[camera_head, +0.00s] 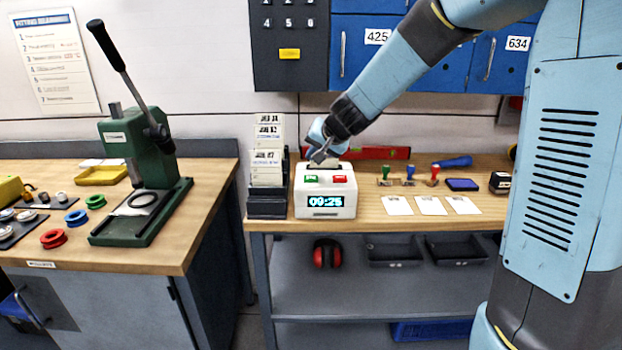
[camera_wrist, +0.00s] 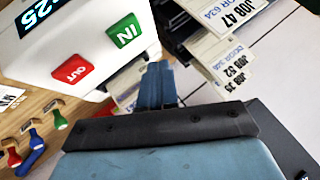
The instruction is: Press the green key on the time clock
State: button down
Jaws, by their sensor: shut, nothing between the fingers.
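The white time clock (camera_head: 325,204) stands at the left end of the right bench, its display reading 09:25. Its green key (camera_head: 311,179) is on the left of the top face, with the red key (camera_head: 340,179) to the right. In the wrist view the green key (camera_wrist: 127,31) reads IN and the red key (camera_wrist: 73,67) reads OUT. My gripper (camera_head: 319,156) is over the back of the clock, behind the keys. In the wrist view its blue fingers (camera_wrist: 157,80) are shut and empty, and they appear apart from the green key.
A dark rack of job cards (camera_head: 268,205) stands close to the clock's left. Stamps (camera_head: 410,174), white cards (camera_head: 430,206) and an ink pad (camera_head: 462,185) lie to the right. A red level (camera_head: 382,153) lies behind. A green press (camera_head: 140,165) stands on the left bench.

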jog(key=shift+r, duration=0.85)
jog(key=shift+s+d+r, duration=0.15)
jog(key=shift+s, duration=0.05)
jog(key=s+d+r+h, duration=0.1)
jog(key=s+d, duration=0.5)
jog(key=s, duration=0.5)
jog(key=s+d+r+n+g+h, duration=0.1)
jog(key=s+d+r+h, duration=0.1)
jog(key=s+d, duration=0.5)
jog(key=s+d+r+n+g+h, duration=0.1)
jog(key=s+d, duration=0.6)
jog(key=s, duration=0.8)
jog(key=shift+r+h, duration=0.4)
jog(key=shift+h, duration=0.2)
